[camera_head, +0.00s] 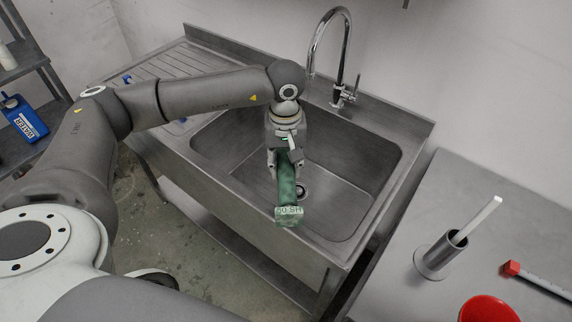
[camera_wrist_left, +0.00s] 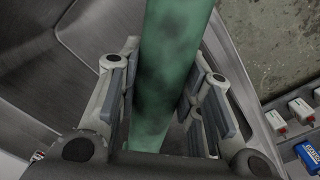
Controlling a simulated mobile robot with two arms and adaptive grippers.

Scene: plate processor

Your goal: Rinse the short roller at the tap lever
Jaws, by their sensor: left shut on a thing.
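In the left wrist view the roller (camera_wrist_left: 173,70) runs between the fingers of the left gripper (camera_wrist_left: 165,105). The tap (camera_head: 345,50) has a tall curved chrome spout behind the basin, with its lever (camera_head: 350,95) low on the right side. The roller is in front of the tap, apart from it. My right gripper is not in view.
A ridged drainboard (camera_head: 165,68) lies left of the basin. A blue bottle (camera_head: 22,117) stands on a left shelf.

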